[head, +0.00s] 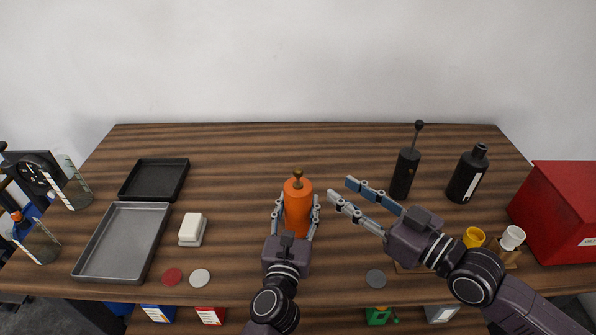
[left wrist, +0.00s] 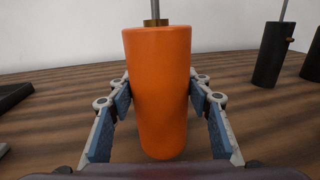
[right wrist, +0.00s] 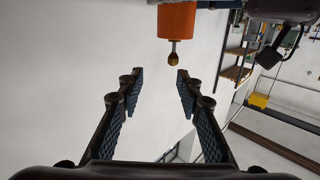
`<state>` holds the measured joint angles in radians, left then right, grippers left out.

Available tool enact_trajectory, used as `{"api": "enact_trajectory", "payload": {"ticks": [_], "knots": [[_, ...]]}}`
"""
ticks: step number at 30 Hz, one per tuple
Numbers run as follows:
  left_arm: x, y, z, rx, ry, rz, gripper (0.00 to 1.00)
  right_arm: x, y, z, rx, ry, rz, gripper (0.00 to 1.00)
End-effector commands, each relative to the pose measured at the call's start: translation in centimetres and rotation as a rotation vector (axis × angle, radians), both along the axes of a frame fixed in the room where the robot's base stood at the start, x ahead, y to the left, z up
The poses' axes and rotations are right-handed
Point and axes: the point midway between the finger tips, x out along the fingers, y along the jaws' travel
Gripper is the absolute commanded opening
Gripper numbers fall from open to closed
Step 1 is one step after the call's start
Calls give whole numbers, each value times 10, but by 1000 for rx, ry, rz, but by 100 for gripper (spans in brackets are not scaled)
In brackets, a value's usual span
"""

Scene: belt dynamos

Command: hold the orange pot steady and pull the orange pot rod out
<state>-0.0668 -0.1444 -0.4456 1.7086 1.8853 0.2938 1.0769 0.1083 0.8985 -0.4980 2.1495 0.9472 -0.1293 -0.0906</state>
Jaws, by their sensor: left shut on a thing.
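The orange pot (head: 298,212) stands upright on the wooden table. Its rod, topped by a small brown knob (head: 297,174), is still in the top of the pot. My left gripper (head: 297,203) is shut around the pot's body from the front, one finger on each side. In the left wrist view the pot (left wrist: 157,95) fills the space between the fingers, and the rod (left wrist: 155,9) rises from a brass collar. My right gripper (head: 342,190) is open and empty, right of the pot. In the right wrist view the knob (right wrist: 173,60) shows beyond the spread fingertips, apart from them.
A black pot with a rod (head: 405,172) and a black bottle (head: 467,175) stand to the right. Yellow and white cups (head: 474,237) and a red box (head: 560,212) are further right. Trays (head: 122,243), a white block (head: 192,229) and glassware (head: 76,193) lie left.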

Motion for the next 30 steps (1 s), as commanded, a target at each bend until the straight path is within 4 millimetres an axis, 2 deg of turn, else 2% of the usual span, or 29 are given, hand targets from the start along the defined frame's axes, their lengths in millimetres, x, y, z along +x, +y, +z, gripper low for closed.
{"api": "enact_trajectory", "payload": {"ticks": [3,8,30], "knots": [[0,1,-2,2,5,2,0,-14,12,-2,0,-24,16,33],[0,1,-3,2,5,2,0,-14,20,-2,-1,-36,20,33],[0,1,-3,2,5,2,0,59,92,-2,0,-33,21,33]]}}
